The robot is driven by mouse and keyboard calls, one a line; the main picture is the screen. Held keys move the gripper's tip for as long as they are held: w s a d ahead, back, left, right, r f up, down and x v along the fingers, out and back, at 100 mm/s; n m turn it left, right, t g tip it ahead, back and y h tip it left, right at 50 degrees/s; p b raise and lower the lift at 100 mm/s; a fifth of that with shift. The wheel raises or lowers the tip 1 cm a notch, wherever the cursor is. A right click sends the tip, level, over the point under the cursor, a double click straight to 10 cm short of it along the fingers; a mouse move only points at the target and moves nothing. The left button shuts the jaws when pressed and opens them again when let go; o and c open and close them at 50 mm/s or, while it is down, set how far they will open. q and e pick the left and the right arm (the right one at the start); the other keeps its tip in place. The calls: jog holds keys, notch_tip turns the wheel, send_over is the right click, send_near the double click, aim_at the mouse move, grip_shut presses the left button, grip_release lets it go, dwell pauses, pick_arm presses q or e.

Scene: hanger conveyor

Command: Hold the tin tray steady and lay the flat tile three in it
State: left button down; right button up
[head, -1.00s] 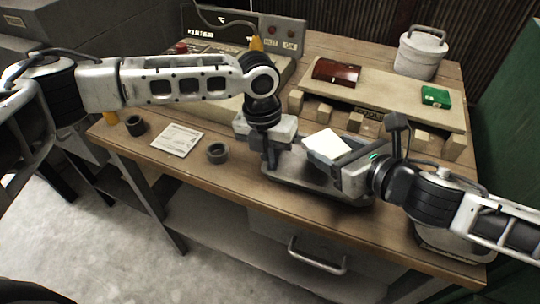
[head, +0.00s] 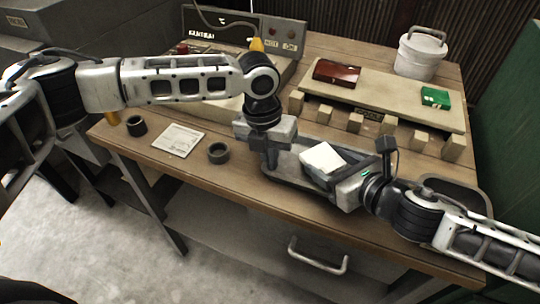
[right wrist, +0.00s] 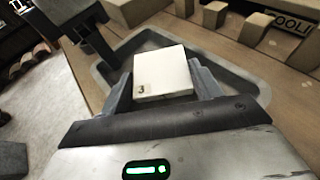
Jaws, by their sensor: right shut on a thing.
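The flat tile three (head: 322,157) is a pale square plate; its "3" shows in the right wrist view (right wrist: 163,72). My right gripper (head: 336,169) is shut on it, with a finger on either side (right wrist: 163,85). The tile is over the tin tray, a grey rounded tray (head: 283,170) on the bench; its rim also shows in the right wrist view (right wrist: 128,46). I cannot tell whether the tile touches the tray floor. My left gripper (head: 270,160) is at the tray's left end; its fingertips are hard to make out. My right gripper hides part of the tray.
Several wooden blocks (head: 355,122) stand along a raised board (head: 390,98) bearing a red-brown case (head: 337,73) and a green box (head: 435,97). A lidded pail (head: 419,56) stands behind.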

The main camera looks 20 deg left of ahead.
pick_arm(q)
jog(key=shift+d, duration=0.2)
pick_arm(e)
jog(key=o, duration=1.1)
jog(key=shift+s+d+f, duration=0.1)
jog(key=shift+s+f, duration=0.1)
jog(key=shift+f, duration=0.6)
pick_arm(q)
jog(key=shift+a, duration=0.1)
pick_arm(e)
jog(key=shift+s+d+r+h, duration=0.15)
jog(key=shift+s+d+h, duration=0.15)
jog(key=shift+d, duration=0.15)
pick_arm(q)
jog(key=shift+w, duration=0.1)
pick_arm(e)
jog(key=v, duration=0.6)
jog(key=r+v, duration=0.1)
jog(key=v, duration=0.2)
jog(key=shift+d+r, duration=0.15)
jog(key=shift+d, duration=0.05)
jog(key=shift+s+d+r, duration=0.35)
jog(key=shift+s+r, duration=0.1)
pick_arm(q)
jog(key=shift+f, duration=0.1)
jog(key=c, duration=1.6)
grip_release()
jog(key=shift+o, duration=0.2)
